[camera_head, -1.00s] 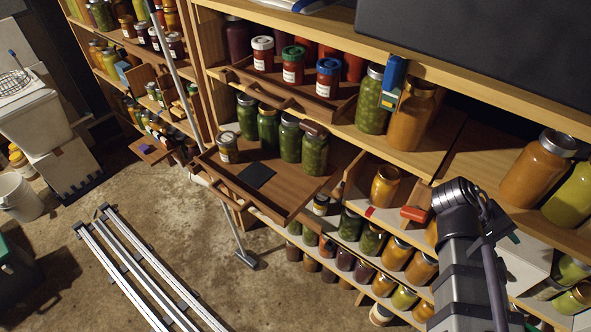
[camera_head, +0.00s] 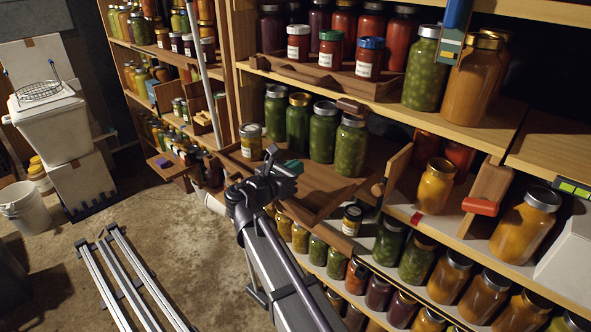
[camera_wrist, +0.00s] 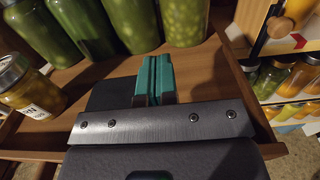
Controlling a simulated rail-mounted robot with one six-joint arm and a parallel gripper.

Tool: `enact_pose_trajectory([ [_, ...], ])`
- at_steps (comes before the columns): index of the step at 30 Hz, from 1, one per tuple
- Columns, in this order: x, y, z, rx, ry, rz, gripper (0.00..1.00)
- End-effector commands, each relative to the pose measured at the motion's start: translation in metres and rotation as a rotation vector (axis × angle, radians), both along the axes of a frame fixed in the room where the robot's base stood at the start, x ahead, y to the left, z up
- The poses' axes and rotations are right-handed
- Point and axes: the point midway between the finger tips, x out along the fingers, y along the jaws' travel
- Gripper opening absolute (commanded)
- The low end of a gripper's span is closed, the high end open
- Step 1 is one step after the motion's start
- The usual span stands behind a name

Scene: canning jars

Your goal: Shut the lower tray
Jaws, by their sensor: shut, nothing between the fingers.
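The lower tray (camera_head: 328,196) is a shallow wooden tray that sticks out from the shelf below the red jars. Several green jars (camera_head: 297,122) stand along its back, and a small yellowish jar (camera_head: 251,142) stands at its left side. My gripper (camera_head: 293,168) is over the tray's front part and hides some of its front rim. In the wrist view, the teal fingers (camera_wrist: 154,80) are shut together and empty, pointing at the green jars (camera_wrist: 128,25) across the tray floor (camera_wrist: 200,72). I cannot tell whether they touch the tray.
To the right is a compartment with an orange jar (camera_head: 434,187) and a red-handled wooden panel (camera_head: 489,195). Jars fill the shelf below. Metal rails (camera_head: 140,280) lie on the floor at left.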

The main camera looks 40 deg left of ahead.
Motion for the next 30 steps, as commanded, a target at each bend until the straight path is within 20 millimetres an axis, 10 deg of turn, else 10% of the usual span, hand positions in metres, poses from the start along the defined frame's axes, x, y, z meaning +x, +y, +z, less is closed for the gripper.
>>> enact_pose_trajectory([
  [15, 0.103, 0.0, 0.0, 0.002, 0.001, -0.002, 0.0],
  [30, 0.113, -0.001, 0.0, 0.002, 0.001, -0.001, 0.0],
])
